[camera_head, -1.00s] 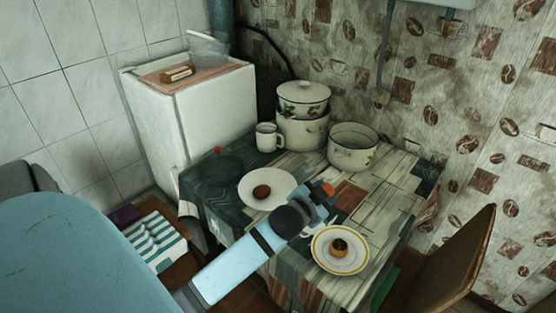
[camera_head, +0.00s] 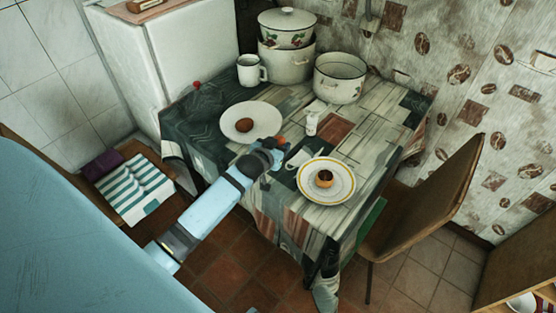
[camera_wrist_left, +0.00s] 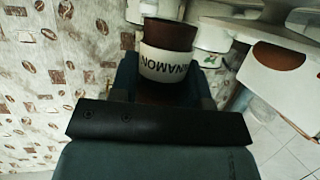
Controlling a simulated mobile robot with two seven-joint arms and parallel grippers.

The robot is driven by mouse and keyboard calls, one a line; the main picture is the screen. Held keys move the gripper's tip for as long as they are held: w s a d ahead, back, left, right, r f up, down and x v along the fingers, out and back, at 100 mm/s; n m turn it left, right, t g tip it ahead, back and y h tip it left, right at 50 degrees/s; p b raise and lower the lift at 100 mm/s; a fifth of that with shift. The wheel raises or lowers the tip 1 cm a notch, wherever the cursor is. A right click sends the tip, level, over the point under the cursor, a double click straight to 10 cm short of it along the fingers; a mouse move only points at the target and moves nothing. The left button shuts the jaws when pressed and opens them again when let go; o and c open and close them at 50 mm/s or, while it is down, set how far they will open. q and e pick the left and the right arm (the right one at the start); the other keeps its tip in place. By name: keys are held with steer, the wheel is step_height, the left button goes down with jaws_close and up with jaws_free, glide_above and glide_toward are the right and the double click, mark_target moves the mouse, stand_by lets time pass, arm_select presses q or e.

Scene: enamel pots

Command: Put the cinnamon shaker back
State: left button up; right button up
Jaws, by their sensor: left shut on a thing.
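The cinnamon shaker (camera_wrist_left: 168,62), with a white lettered band and a brown top, is between the fingers of my left gripper (camera_wrist_left: 165,88) in the left wrist view. The gripper is shut on it. In the head view the left gripper (camera_head: 272,151) is over the table's near-left part, between two plates; only a small orange-brown bit of the shaker (camera_head: 281,141) shows there. The rest is hidden by the gripper. My right gripper is not in view.
A small white container (camera_head: 311,123) stands on the table beyond the gripper. A white plate (camera_head: 229,130) with a brown item is left, a yellow-rimmed plate (camera_head: 343,188) right. Behind are a mug (camera_head: 248,70), stacked pots (camera_head: 286,64) and an open pot (camera_head: 339,82). A chair (camera_head: 425,205) stands right.

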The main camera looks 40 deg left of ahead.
arm_select(q)
steer(key=shift+f, duration=3.1)
steer(key=shift+f+b, duration=0.2)
steer(key=shift+b, duration=0.1)
steer(key=o, duration=1)
steer(key=shift+c, duration=0.2)
steer(key=shift+r, duration=0.15)
steer(key=a+v, duration=0.1)
steer(key=v, duration=1)
steer(key=s+d+f+m+g+h, duration=0.1)
steer(key=s+d+f+m+h, duration=0.1)
steer(key=s+d, duration=0.6)
steer(key=s+d+f+m+g+h, duration=0.2)
steer(key=s+d+f, duration=0.1)
steer(key=s+d, duration=0.5)
steer(key=shift+s+d+f+p, duration=0.25)
steer(key=shift+d+f+p, duration=0.1)
steer(key=shift+d, duration=0.45)
